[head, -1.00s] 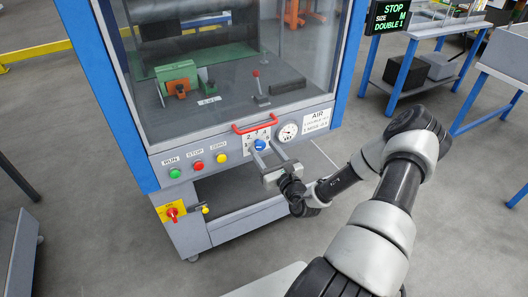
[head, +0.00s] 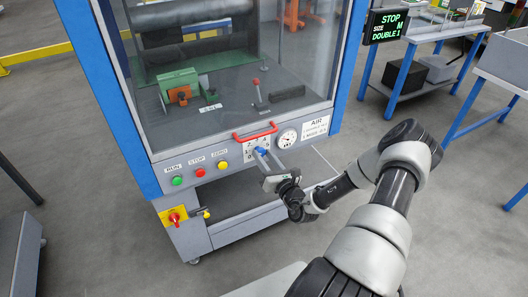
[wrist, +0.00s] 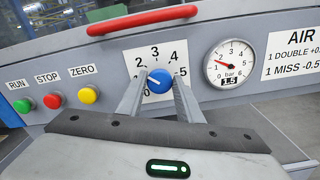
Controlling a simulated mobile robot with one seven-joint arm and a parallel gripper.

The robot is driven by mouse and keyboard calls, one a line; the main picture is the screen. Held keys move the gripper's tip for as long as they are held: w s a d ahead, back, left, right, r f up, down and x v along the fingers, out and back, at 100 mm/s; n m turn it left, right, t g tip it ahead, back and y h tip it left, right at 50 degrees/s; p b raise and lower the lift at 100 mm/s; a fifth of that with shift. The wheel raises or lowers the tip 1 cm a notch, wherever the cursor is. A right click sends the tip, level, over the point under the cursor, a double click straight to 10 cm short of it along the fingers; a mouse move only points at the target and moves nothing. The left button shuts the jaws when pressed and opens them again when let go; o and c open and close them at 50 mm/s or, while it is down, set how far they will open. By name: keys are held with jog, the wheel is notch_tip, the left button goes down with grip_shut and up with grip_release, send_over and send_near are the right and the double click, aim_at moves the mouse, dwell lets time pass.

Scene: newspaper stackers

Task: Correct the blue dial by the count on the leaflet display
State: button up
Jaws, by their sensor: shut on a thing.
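The blue dial (wrist: 159,82) sits on a white numbered scale plate (wrist: 157,60) on the grey machine front. Its white pointer mark faces left and slightly up, near the low numbers; the 1 is hard to make out. My gripper (wrist: 159,92) has one finger on each side of the dial and is shut on it. In the head view my gripper (head: 266,160) reaches the dial (head: 261,151) from the front right. The display (head: 388,24) reads STOP, SIZE M, DOUBLE 1. The AIR plate (wrist: 294,57) lists 1 DOUBLE with a plus value and 1 MISS -0.5.
A pressure gauge (wrist: 231,63) right of the dial reads 1.5 bar. A red handle (wrist: 143,20) runs just above the dial. Green RUN (wrist: 22,105), red STOP (wrist: 54,100) and yellow ZERO (wrist: 90,94) buttons are at left.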

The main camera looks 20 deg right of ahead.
jog(key=shift+m, duration=0.5)
jog(key=o, duration=1)
jog(key=shift+s, duration=0.1)
jog(key=s, duration=0.5)
jog(key=s+p, duration=0.1)
jog(key=s, duration=0.5)
jog(key=s+p, duration=0.1)
jog(key=s, duration=0.5)
jog(key=shift+s+d, duration=0.15)
jog(key=shift+d, duration=0.15)
